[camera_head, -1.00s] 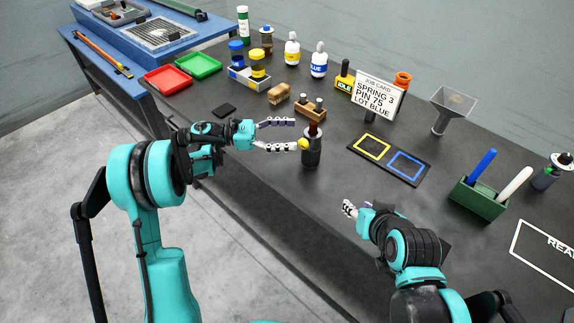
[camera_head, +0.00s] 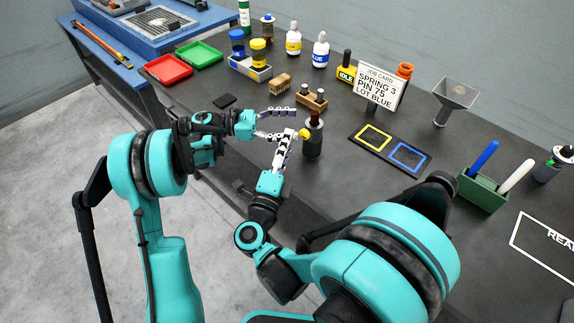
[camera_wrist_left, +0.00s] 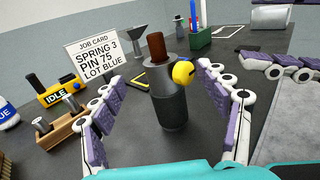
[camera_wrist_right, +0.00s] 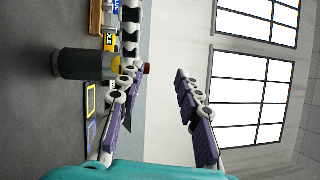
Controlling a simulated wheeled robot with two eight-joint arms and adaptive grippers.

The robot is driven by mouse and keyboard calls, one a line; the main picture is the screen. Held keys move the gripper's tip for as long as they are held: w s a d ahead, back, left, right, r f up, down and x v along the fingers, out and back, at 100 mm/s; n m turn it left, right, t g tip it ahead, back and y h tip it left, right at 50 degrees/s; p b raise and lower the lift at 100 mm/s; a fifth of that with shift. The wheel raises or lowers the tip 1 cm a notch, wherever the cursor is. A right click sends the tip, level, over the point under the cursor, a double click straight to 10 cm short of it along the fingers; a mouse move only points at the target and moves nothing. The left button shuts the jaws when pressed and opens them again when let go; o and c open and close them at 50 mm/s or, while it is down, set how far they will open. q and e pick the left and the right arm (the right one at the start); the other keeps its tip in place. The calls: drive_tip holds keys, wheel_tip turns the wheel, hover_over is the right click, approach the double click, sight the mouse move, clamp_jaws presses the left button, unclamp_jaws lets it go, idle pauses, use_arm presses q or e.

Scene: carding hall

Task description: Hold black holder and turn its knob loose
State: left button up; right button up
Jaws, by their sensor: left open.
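The black holder (camera_head: 313,143) stands upright on the dark bench, with a brown rod in its top and a yellow knob (camera_head: 305,134) on its side. My left gripper (camera_head: 290,124) is open just left of it. In the left wrist view the holder (camera_wrist_left: 170,108) and knob (camera_wrist_left: 183,73) show between the spread fingers, apart from both. My right gripper (camera_head: 289,134) is beside the knob, its fingers pointing up the picture.
A wooden block with pegs (camera_head: 312,100) and a job card (camera_head: 376,88) stand behind the holder. A mat with yellow and blue squares (camera_head: 375,152) lies to its right. A green box (camera_head: 482,193) stands farther right. Both grippers are close together.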

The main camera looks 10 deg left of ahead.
use_arm(q)
approach(314, 143)
drive_tip(key=w+d+f, duration=0.2)
drive_tip(key=w+f, duration=0.1)
drive_tip(key=shift+w+d+f, duration=0.2)
drive_tip(key=d, duration=0.5)
drive_tip(key=w+d, duration=0.1)
drive_tip(key=d, duration=0.1)
drive_tip(key=shift+d+r, duration=0.2)
drive_tip(key=shift+d, duration=0.05)
use_arm(e)
drive_tip(key=f, duration=0.1)
drive_tip(key=s+f+m+g+h, duration=0.1)
drive_tip(key=f, duration=0.1)
drive_tip(key=s+f+m+h, duration=0.1)
drive_tip(key=f, duration=0.1)
drive_tip(key=shift+s+d+f+g, duration=0.2)
drive_tip(key=shift+g, duration=0.2)
use_arm(q)
drive_tip(key=shift+c, duration=0.2)
clamp_jaws()
